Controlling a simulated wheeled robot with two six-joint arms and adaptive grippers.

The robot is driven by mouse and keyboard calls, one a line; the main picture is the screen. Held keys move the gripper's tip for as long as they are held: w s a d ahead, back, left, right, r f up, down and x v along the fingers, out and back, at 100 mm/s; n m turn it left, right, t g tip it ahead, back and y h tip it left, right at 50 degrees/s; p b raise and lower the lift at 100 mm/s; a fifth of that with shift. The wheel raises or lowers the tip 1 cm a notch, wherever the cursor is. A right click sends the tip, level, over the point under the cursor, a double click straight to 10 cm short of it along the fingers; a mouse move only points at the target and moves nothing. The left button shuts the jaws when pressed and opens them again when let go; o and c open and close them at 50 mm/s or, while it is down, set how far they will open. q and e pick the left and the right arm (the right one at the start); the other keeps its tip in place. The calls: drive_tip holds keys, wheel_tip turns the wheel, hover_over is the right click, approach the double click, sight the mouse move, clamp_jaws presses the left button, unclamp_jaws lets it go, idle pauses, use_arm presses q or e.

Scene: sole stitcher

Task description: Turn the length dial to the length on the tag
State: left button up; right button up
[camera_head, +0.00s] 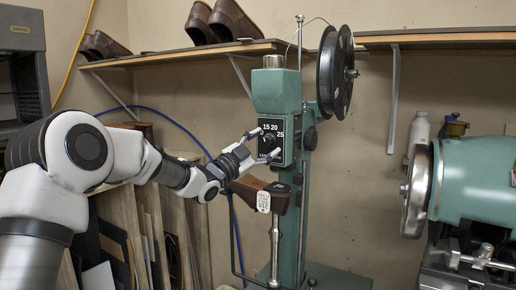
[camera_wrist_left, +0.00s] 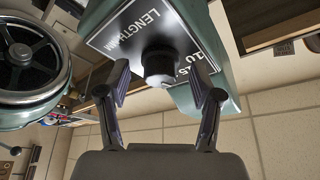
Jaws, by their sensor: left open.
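The green stitcher (camera_head: 275,92) stands in the middle of the head view. Its black length plate (camera_head: 269,124) shows 15, 20 and 25; in the left wrist view the plate (camera_wrist_left: 122,36) shows LENGTH, 10 and part of another number. The dark round length dial (camera_wrist_left: 160,68) sits on this plate. My left gripper (camera_head: 269,142) is open at the plate, one finger on each side of the dial. In the left wrist view the fingers (camera_wrist_left: 159,84) show gaps to the knob. A white tag (camera_head: 263,201) hangs at the brown shoe (camera_head: 249,187); its writing is too small to read.
A black spool wheel (camera_head: 335,72) is at the stitcher's upper right. A green machine with a metal wheel (camera_head: 416,192) stands at the right. A wall shelf (camera_head: 180,55) carries brown shoes (camera_head: 222,21). Boards lean below my left arm.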

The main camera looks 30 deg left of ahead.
use_arm(q)
drive_tip(key=v, duration=1.2)
drive_tip(key=shift+w+d, duration=0.1)
